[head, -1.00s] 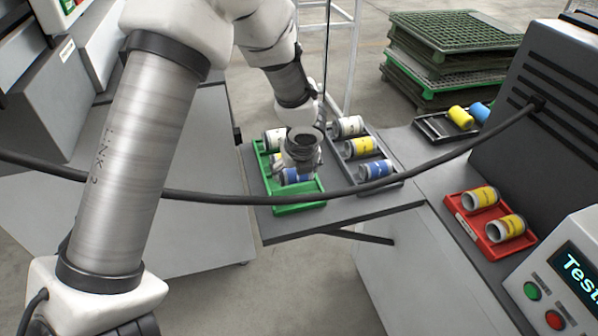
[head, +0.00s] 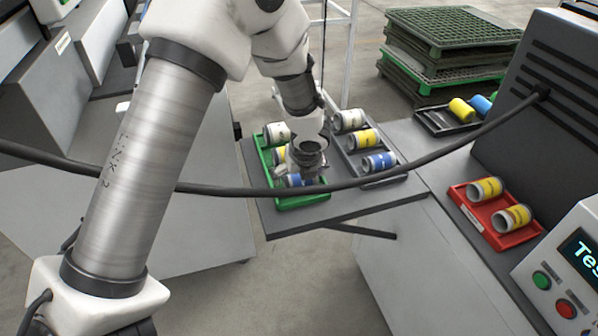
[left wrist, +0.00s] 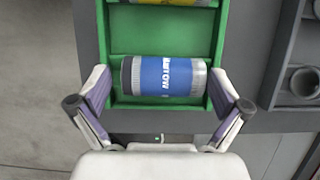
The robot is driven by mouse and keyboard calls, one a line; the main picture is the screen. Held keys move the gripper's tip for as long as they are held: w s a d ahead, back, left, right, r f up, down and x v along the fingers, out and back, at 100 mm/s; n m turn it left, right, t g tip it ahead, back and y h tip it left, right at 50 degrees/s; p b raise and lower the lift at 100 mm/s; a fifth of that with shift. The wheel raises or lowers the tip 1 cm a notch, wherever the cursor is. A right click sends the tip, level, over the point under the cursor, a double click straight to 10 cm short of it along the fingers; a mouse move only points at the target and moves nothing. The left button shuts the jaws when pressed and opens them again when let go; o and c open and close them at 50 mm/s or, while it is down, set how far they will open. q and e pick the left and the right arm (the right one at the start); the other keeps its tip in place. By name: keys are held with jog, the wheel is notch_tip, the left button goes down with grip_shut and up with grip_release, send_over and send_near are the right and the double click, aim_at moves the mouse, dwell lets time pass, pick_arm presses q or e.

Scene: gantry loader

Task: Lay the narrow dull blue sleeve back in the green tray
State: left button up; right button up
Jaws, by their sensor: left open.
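The dull blue sleeve (left wrist: 170,77), its label reading something like NARROW, lies on its side in the near compartment of the green tray (left wrist: 218,36). In the head view the green tray (head: 303,201) is on the left of a grey shelf, and the sleeve (head: 295,180) is partly hidden by my gripper. My left gripper (head: 305,174) is open over that compartment. In the left wrist view its fingers (left wrist: 160,80) stand apart at the sleeve's two ends, with no clear contact. My right gripper is in neither view.
A grey tray (head: 341,150) with white, yellow and blue sleeves stands close right of the green one. A red tray (head: 478,222) holds two yellow-banded sleeves. A black cable (head: 390,180) crosses the head view in front. Stacked green pallets (head: 440,45) stand behind.

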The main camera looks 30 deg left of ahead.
pick_arm(q)
jog(key=w+a+p+v, duration=0.1)
jog(key=p+v, duration=0.6)
jog(key=v, duration=1)
jog(key=shift+a+r, duration=0.25)
jog(key=shift+r, duration=0.4)
